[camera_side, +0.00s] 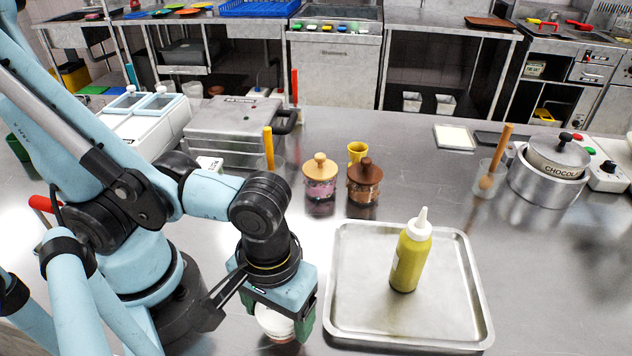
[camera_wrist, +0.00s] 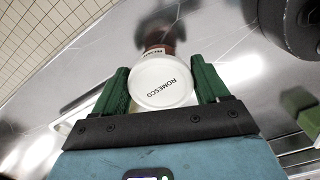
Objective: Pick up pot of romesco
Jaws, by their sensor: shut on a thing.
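The pot of romesco (camera_side: 273,322) has a round white lid and is in my gripper, at the lower middle of the side view. In the wrist view the pot's lid (camera_wrist: 162,82) reads ROMESCO and sits between the two green fingers of my gripper (camera_wrist: 162,88), which is shut on the pot. In the side view my gripper (camera_side: 281,318) points down and hides much of the pot. I cannot tell whether the pot's base touches the steel table. A red-brown shape with a white label (camera_wrist: 155,50) shows just beyond the lid.
A metal tray (camera_side: 345,290) right of my gripper carries a yellow-green squeeze bottle (camera_side: 411,262). Behind stand two lidded jars, one pale-lidded (camera_side: 320,178) and one brown-lidded (camera_side: 365,183), and a yellow cup (camera_side: 357,151). A chocolate pot (camera_side: 556,158) stands far right.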

